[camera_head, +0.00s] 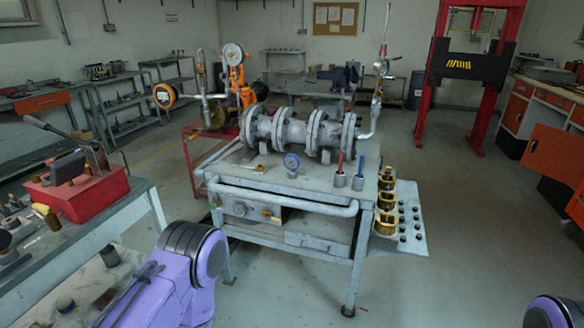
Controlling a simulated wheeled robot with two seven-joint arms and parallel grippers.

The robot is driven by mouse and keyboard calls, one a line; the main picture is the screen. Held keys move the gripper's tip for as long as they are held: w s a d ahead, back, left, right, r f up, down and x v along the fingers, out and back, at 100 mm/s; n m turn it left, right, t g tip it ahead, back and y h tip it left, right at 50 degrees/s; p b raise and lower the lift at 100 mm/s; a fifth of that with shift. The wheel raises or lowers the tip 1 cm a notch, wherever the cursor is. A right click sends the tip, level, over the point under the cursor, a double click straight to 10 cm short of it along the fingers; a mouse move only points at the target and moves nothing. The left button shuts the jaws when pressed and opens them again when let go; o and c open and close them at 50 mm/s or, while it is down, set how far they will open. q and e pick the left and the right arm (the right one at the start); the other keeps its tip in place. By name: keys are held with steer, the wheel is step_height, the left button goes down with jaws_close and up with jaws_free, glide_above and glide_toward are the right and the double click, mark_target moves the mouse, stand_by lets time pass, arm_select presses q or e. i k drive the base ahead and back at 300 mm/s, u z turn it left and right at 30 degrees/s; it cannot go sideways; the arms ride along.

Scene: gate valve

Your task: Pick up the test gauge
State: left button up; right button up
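I cannot tell from looks alone which is the test gauge. My purple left arm shows at the lower left and a bit of my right arm at the lower right corner. Neither gripper shows.
Red-handled and blue-handled tools (340,172) stand in grey holders right of the blue gauge. Brass fittings (386,200) sit on the stand's right side shelf. A bench with a red box (85,192) is at left. Floor right of the stand is open.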

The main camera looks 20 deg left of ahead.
mark_target(291, 162)
steer(key=u, duration=1.25)
steer(key=i, duration=0.85)
steer(key=u, duration=0.35)
